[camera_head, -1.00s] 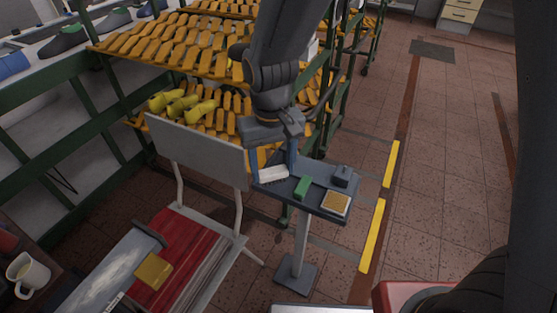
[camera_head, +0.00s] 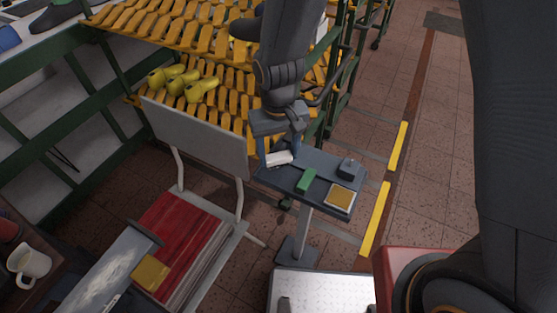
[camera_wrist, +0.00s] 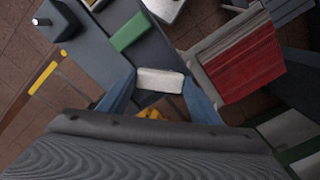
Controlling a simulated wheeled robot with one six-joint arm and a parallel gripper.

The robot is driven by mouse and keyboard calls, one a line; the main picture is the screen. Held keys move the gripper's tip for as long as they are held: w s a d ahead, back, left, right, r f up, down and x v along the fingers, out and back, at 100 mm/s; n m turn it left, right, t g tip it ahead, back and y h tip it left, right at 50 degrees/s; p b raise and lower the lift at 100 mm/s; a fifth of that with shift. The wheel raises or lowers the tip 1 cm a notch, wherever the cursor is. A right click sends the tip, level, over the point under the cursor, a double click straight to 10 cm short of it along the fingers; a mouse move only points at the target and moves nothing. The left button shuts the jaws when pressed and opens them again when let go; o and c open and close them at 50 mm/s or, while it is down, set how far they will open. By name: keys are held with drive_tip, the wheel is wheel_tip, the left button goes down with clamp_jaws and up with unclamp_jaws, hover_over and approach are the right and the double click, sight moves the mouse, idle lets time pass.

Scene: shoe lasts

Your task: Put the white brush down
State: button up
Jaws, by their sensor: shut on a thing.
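The white brush (camera_head: 279,159) is at the left end of the small dark stand table (camera_head: 324,166) in the head view. My gripper (camera_head: 281,154) is over that end, with its blue fingers pointing down on either side of the brush. In the wrist view the white brush (camera_wrist: 160,80) lies between the two blue fingertips (camera_wrist: 160,90), and the gripper is shut on it. The table top shows behind it. I cannot tell whether the underside of the brush touches the table.
A green block (camera_head: 306,181), a dark block with a knob (camera_head: 348,170) and a yellow-topped square pad (camera_head: 340,197) occupy the table's middle and right. A chair with a grey backrest (camera_head: 196,138) stands close at the left. Racks of yellow lasts (camera_head: 187,85) are behind.

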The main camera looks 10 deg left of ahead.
sight(279, 157)
drive_tip(key=shift+f+p, duration=0.45)
drive_tip(key=shift+f, duration=1.5)
drive_tip(key=shift+f, duration=0.1)
drive_tip(key=o, duration=1.2)
drive_tip(key=shift+c, duration=0.2)
wheel_tip(279, 157, up, 12)
drive_tip(key=b, duration=0.3)
drive_tip(key=s+d+r+m, duration=0.1)
drive_tip(key=d+m, duration=0.1)
drive_tip(key=d, duration=1)
drive_tip(key=s+d+r+m+t, duration=0.1)
drive_tip(key=d+m, duration=0.1)
drive_tip(key=d, duration=1)
drive_tip(key=shift+s+r+t, duration=0.25)
drive_tip(key=shift+s+t, duration=0.05)
drive_tip(key=shift+d, duration=0.1)
